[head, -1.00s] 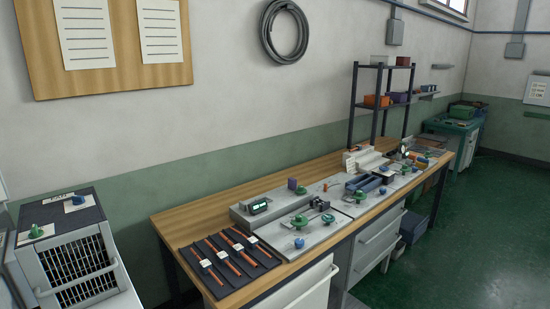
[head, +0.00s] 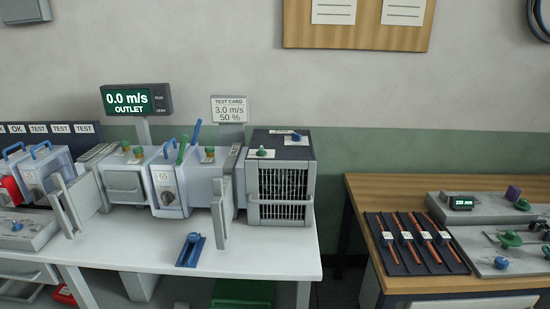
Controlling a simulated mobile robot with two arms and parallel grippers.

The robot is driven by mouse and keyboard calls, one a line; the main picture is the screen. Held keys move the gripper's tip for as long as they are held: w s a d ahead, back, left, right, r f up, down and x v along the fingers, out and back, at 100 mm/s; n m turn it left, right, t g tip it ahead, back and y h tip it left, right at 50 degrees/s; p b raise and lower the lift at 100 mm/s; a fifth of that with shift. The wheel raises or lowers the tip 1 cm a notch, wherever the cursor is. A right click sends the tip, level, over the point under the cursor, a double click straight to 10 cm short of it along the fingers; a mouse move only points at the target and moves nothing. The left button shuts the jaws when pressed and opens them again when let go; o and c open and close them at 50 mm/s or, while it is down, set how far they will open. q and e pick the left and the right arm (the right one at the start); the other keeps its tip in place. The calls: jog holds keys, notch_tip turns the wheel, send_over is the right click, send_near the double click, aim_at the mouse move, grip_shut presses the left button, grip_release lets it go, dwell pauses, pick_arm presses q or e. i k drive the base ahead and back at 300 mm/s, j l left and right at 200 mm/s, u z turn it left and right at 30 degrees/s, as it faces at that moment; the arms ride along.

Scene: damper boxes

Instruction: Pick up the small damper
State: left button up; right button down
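No item is readably labelled as the small damper, so I cannot tell which one it is. A small blue knobbed piece (head: 296,137) and a green knobbed piece (head: 262,153) sit on the dark top of a grey grille-fronted box (head: 282,215). A blue plate with a round knob (head: 190,250) lies on the white table in front of the boxes. More small pieces, a green one (head: 510,239) and a blue one (head: 501,264), are on a grey panel on the wooden bench at right. Neither of my grippers is in view.
Pale blue boxes with handles and dials (head: 167,190) line the white table (head: 150,257). Two grey panels stand up in front of them. A display (head: 137,100) reads 0.0 m/s OUTLET. A gap separates the table from the wooden bench (head: 375,190).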

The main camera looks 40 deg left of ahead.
aim_at(163, 174)
jog(key=j+u, duration=0.15)
jog(key=j, duration=0.5)
jog(key=j+u, duration=0.15)
jog(key=j, duration=0.5)
jog(key=j+u, duration=0.15)
jog(key=j, duration=0.5)
jog(key=j+u, duration=0.1)
jog(key=j, duration=0.55)
jog(key=j+u, duration=0.15)
jog(key=j, duration=0.45)
jog(key=i+j+u, duration=0.15)
jog(key=j, duration=0.5)
jog(key=l+u, duration=0.25)
jog(key=l, duration=0.15)
jog(key=i+l+u, duration=0.1)
jog(key=l+u, duration=0.15)
jog(key=l, duration=0.1)
